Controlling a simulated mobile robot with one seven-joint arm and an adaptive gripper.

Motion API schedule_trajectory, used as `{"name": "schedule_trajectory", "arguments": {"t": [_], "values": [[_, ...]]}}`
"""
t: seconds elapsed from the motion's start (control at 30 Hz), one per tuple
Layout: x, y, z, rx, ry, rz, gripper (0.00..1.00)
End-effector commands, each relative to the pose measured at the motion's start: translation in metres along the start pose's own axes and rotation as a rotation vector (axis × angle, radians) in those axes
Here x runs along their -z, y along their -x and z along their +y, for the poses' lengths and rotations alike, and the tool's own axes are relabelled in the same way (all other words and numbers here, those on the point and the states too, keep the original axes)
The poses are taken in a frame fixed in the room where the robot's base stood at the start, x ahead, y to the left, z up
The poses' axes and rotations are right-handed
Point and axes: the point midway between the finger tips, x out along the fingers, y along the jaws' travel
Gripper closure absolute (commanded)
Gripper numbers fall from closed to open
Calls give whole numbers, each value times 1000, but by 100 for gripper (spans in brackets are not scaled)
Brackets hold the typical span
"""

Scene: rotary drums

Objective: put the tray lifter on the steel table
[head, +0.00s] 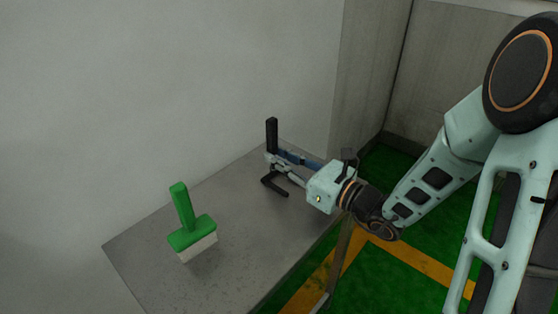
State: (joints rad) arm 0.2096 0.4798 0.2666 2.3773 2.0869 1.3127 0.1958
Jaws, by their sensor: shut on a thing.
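The tray lifter (272,130) is a black tool with an upright handle and a bent lower part. It is at the far end of the grey steel table (250,225), near the wall. My gripper (270,161) reaches in from the right and is shut on the lifter's upright handle, below its top. The lifter looks upright. Its lower part shows against the tabletop below my gripper; I cannot tell whether it touches the table. My fingers hide the middle of the handle.
A green brush (190,225) with pale bristles stands on the table to the left, apart from the lifter. A white wall (150,90) runs behind the table. A blue piece (298,158) shows beside my gripper. Green floor with yellow lines (415,260) lies right.

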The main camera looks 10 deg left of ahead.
Motion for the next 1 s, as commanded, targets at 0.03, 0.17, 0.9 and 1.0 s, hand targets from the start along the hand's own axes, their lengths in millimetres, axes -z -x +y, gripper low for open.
{"name": "schedule_trajectory", "arguments": {"t": [0.03, 0.17, 0.9, 1.0], "values": [[-2, 0, 0, 0, 1, -2, 100], [1, 0, 0, 0, 1, -2, 100], [-3, 20, -1, 4, -1, 1, 64], [-3, 42, -2, 6, -1, 2, 64]]}}
